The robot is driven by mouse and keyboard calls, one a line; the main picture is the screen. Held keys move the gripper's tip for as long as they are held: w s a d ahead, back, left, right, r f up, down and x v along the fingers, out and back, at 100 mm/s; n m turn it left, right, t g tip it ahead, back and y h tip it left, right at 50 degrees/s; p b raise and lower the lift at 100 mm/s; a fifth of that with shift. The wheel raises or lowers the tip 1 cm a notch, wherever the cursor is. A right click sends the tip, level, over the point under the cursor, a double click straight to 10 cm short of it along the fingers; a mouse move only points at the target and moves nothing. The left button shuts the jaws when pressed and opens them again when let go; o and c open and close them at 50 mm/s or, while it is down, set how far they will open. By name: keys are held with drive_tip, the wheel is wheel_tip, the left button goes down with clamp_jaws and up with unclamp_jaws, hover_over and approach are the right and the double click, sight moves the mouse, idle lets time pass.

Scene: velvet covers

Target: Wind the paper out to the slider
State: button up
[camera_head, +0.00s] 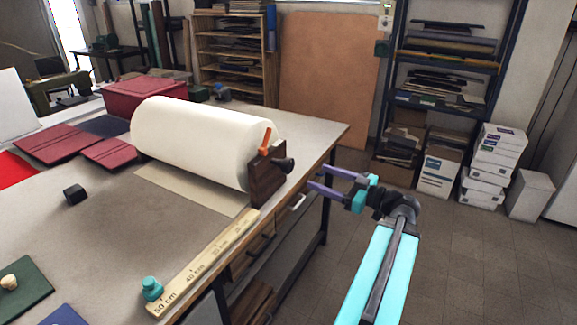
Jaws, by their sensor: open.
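The large cream paper roll (190,140) lies on its side on the table. A flat strip of paper (190,190) lies on the tabletop along the roll's near side. A dark wooden end bracket (264,180) stands at the roll's right end, with an orange lever (266,139) and a dark crank knob (289,165). The teal slider (151,288) sits at the near end of the wooden ruler (215,248), by the 50 cm mark. My gripper (321,177) is open and empty, in front of the right table edge, to the right of the knob and apart from it.
The grey table (90,220) also carries dark red covers (50,145), a red box (145,94), a small black block (75,194) and a green board (22,285) with a knob. Shelves and white boxes (490,165) stand behind. Floor right of the table is free.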

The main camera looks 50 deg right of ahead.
sight(291, 166)
drive_tip(key=shift+w+a+p, duration=0.35)
drive_tip(key=shift+w+p, duration=0.4)
drive_tip(key=shift+w, duration=1.5)
drive_tip(key=shift+w+a+p, duration=0.35)
drive_tip(key=shift+w+p, duration=0.45)
drive_tip(key=shift+w, duration=1.4)
drive_tip(key=shift+w+a+p, duration=0.35)
drive_tip(key=shift+w+p, duration=0.4)
drive_tip(key=shift+w, duration=1.5)
drive_tip(key=c, duration=1.5)
